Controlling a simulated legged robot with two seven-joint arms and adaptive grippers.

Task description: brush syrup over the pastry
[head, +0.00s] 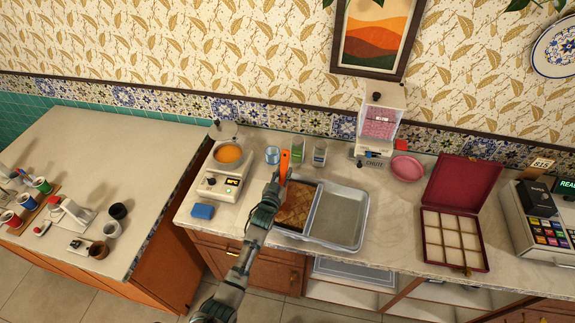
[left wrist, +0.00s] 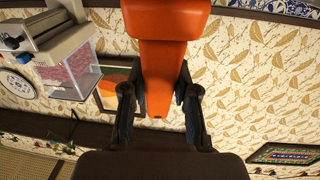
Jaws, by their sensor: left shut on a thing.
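The pastry (head: 297,206) is golden brown and lies in the left metal pan on the counter. The orange brush (head: 284,164) stands roughly upright over the pan's back left part; its lower end is hidden. My left gripper (head: 275,182) is shut on the brush. In the left wrist view the orange handle (left wrist: 165,60) sits between the two dark fingers of my left gripper (left wrist: 160,98). An orange syrup bowl (head: 229,153) stands on a white warmer with a small display, left of the pan. I cannot tell whether the brush touches the pastry. My right gripper is out of view.
An empty metal tray (head: 340,216) sits right of the pastry. Glass jars (head: 319,154) stand behind. A blue sponge (head: 203,211) lies at the front left. A pink plate (head: 407,167), a dispenser (head: 379,127) and an open red box (head: 464,190) are to the right.

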